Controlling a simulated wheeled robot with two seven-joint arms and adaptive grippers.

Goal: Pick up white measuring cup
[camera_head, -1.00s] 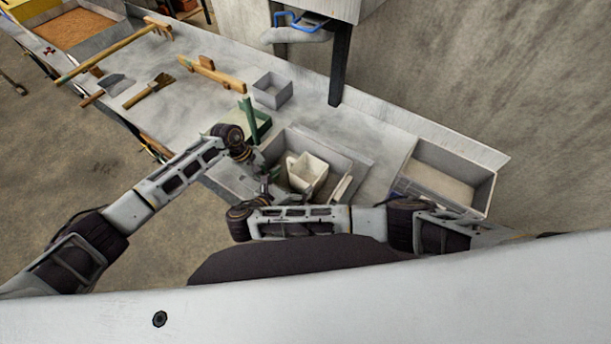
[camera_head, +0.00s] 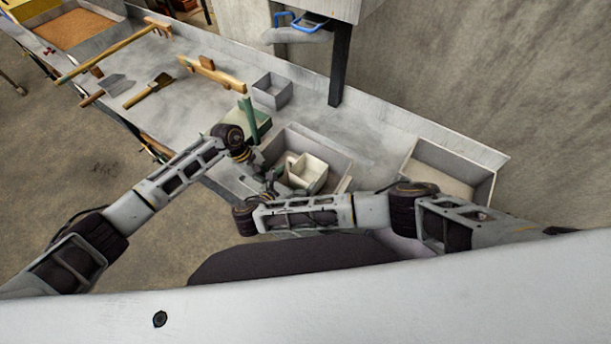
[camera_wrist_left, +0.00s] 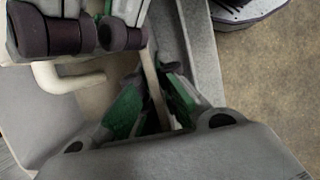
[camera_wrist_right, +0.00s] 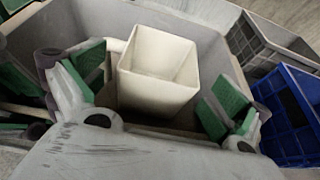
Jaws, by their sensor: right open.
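The white measuring cup (camera_head: 309,174) stands inside a grey bin (camera_head: 335,160), its square mouth facing up. In the right wrist view the cup (camera_wrist_right: 158,66) is between the spread fingers of my right gripper (camera_wrist_right: 150,82), which is open, with gaps at both sides. In the left wrist view the cup's curved handle (camera_wrist_left: 72,78) shows beside dark finger parts of my right gripper. My left gripper (camera_wrist_left: 152,75) has its fingers close together on either side of the bin's thin wall (camera_wrist_left: 153,85); it appears shut on it. Finger contact is partly hidden.
An open grey box (camera_head: 450,170) is on the right. Wooden-handled tools lie at the left of the bench. A blue crate (camera_wrist_right: 292,112) is below, right.

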